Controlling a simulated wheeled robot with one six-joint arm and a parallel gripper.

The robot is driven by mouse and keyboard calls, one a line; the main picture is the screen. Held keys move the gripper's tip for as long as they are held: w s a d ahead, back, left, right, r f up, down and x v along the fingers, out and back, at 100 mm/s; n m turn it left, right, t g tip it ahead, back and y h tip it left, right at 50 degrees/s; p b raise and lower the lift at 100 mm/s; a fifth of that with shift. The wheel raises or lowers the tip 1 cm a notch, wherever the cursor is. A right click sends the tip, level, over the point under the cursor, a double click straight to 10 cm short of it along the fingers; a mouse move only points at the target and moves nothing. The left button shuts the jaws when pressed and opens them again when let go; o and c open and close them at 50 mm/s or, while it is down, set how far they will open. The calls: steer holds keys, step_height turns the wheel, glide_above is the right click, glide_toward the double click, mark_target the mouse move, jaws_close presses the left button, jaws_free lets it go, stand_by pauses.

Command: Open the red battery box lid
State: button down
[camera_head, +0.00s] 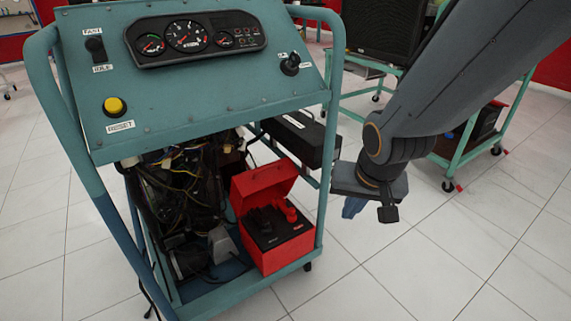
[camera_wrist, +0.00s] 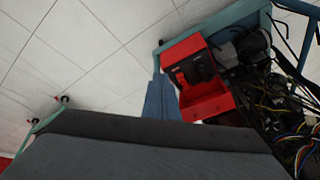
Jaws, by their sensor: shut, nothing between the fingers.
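The red battery box (camera_head: 289,252) sits low on the right side of the teal engine trainer's frame. Its red lid (camera_head: 264,181) stands raised and tilted back, and the black battery top with a red terminal cover shows inside. The wrist view shows the box (camera_wrist: 181,49) upside down, with the lid (camera_wrist: 207,106) lifted away from it. My gripper (camera_head: 353,207) is to the right of the box, outside the frame and apart from the lid. Its blue fingers (camera_wrist: 163,97) are together and empty.
The teal trainer frame (camera_head: 328,150) has an upright post between my gripper and the box. A black case (camera_head: 303,140) sits behind the lid. Engine parts and loose wires (camera_head: 185,180) fill the left side. Another teal cart (camera_head: 455,155) stands behind my arm. The front right floor is clear.

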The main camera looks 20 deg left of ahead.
steer(key=w+a+f+m+t+y+p, duration=0.1)
steer(key=w+a+f+m+t+y, duration=0.1)
steer(key=w+a, duration=0.3)
steer(key=w+a+f+m+t+y+p, duration=0.1)
steer(key=w+a+f+m+t, duration=0.15)
steer(key=w, duration=0.35)
steer(key=m+t+y+p, duration=0.2)
steer(key=m+y, duration=0.3)
steer(key=y, duration=0.2)
glide_toward(266, 172)
steer(key=shift+y, duration=0.3)
steer(key=w+a+b, duration=0.1)
steer(key=w+a+r+b, duration=0.1)
steer(key=shift+w+a+r+b, duration=0.2)
steer(key=shift+w+a+b, duration=0.15)
steer(key=shift+a, duration=0.05)
steer(key=w+a, duration=0.1)
steer(key=w+a+r, duration=0.1)
steer(key=a, duration=0.1)
steer(key=w+a, duration=0.1)
steer(key=w, duration=0.1)
steer(key=shift+a+r+b, duration=0.3)
steer(key=shift+b, duration=0.1)
